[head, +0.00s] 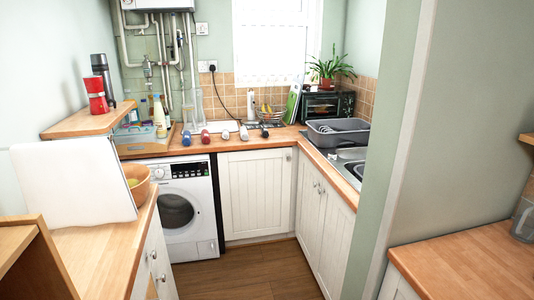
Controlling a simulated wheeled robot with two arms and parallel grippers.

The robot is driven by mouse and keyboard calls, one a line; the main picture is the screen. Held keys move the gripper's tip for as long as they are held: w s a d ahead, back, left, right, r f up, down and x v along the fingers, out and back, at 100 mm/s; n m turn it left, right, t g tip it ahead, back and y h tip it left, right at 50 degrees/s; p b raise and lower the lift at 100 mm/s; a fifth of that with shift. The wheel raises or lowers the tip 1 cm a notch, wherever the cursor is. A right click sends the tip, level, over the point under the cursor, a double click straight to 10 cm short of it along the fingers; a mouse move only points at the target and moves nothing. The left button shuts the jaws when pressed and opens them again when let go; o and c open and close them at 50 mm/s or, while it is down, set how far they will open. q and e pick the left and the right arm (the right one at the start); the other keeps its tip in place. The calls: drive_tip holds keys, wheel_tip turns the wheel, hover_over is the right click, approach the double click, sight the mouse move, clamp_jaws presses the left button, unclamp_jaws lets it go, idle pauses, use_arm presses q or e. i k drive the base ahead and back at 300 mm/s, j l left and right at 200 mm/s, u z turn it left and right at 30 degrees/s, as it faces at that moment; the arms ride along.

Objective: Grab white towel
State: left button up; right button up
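I cannot make out a white towel with certainty. A white upright roll-like thing (251,105) stands at the back of the counter under the window; it is too small to tell whether it is a towel roll. A small pale flat patch (222,126) lies on the back counter to its left, and I cannot tell what it is. Neither of my grippers shows in the head view.
The wooden back counter (254,144) holds several small dumbbells along its front edge. A washing machine (184,236) stands below at left. A white board (70,182) and bowl (138,184) are on the near left counter. The wooden floor (240,270) between the cabinets is clear.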

sight(245, 135)
drive_tip(key=i, duration=2.55)
